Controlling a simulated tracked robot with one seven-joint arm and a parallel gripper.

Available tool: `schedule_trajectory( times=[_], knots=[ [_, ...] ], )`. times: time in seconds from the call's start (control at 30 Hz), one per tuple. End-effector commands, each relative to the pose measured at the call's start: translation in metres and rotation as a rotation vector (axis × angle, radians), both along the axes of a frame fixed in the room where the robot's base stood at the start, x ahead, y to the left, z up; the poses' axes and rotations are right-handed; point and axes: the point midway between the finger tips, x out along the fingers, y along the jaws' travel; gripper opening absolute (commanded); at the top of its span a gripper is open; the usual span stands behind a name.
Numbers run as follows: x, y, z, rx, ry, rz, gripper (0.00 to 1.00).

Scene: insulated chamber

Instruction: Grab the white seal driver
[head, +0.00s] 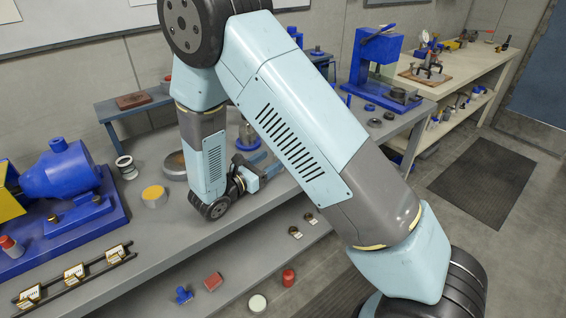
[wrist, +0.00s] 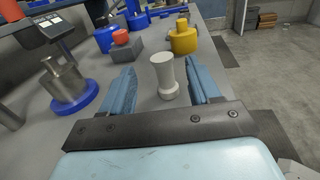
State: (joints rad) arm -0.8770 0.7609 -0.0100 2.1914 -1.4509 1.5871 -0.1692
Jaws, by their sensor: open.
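The white seal driver (wrist: 166,78) stands upright on the grey bench in the wrist view. It is a pale spool-like piece with a wide top and a narrower waist. My gripper (wrist: 160,66) is open, with one light-blue finger to the left of the driver and one to the right. Clear gaps show between the driver and both fingers. I cannot tell how deep it sits between them. In the head view my gripper (head: 268,169) is low over the bench, and I cannot make out the driver there.
A metal cylinder on a blue round base (wrist: 78,98) stands left of my gripper. A yellow container (wrist: 184,40) stands behind the driver, and a grey block with a red top (wrist: 124,48) is behind left. The bench edge runs along the right, with floor beyond.

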Motion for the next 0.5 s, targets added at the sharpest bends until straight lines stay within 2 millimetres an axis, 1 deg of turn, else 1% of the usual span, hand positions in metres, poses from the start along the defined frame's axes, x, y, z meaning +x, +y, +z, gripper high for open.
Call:
schedule_trajectory(
  times=[0.03,0.3,0.5],
  knots=[
    [0.003,-0.004,0.000,0.000,0.000,-0.003,0.62],
    [0.011,-0.013,0.000,0.000,0.000,-0.002,0.62],
    [0.027,-0.033,-0.002,0.001,-0.001,-0.005,0.62]
  ],
)
